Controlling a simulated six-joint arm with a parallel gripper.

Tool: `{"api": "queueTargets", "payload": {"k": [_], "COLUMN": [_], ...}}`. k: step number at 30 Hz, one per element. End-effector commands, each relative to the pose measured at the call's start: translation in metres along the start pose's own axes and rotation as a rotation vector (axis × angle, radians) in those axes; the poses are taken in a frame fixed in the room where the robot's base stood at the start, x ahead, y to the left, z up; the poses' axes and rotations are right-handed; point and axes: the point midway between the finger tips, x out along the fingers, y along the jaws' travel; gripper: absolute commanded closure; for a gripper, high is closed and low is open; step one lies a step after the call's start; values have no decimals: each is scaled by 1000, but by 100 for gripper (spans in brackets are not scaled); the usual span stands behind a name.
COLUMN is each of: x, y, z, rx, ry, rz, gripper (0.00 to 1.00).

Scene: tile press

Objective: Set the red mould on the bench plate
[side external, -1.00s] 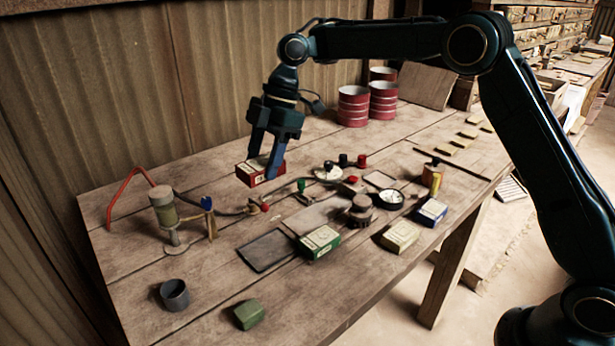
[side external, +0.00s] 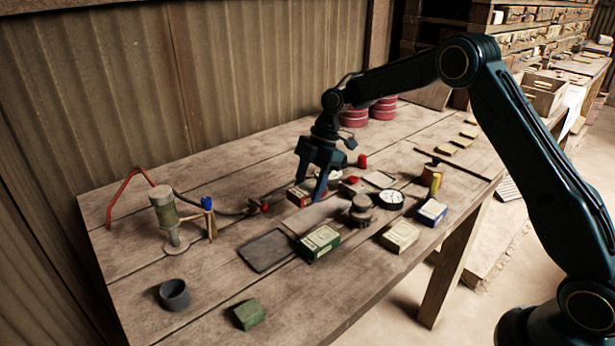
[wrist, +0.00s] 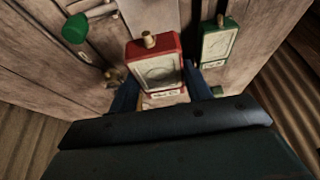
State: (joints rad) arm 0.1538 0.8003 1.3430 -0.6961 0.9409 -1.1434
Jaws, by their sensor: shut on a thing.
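My gripper (side external: 309,187) is shut on the red mould (side external: 298,197), a small red box with a pale face. In the wrist view the red mould (wrist: 154,68) sits between the two blue fingers, its pale panel and a tan knob showing. In the side view my fingers partly hide it, and I cannot tell whether it touches the bench. A dark flat plate (side external: 267,251) lies at the front left of it, and a paler flat panel (side external: 312,216) lies just in front. I cannot tell which is the bench plate.
A green mould (side external: 319,243), a cream box (side external: 400,237), a blue box (side external: 431,211), a round gauge (side external: 391,200) and a brown knobbed piece (side external: 361,209) stand nearby. A grey cup (side external: 174,294) and green block (side external: 249,315) are at the front.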

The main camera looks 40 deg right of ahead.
Motion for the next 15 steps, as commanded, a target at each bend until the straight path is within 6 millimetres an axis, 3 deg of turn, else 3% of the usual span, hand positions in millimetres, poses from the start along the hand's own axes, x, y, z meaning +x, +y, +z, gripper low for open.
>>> {"api": "queueTargets", "payload": {"k": [15], "x": [9], "y": [0], "z": [6], "rx": [0], "ry": [-1], "rz": [0], "gripper": [83]}}
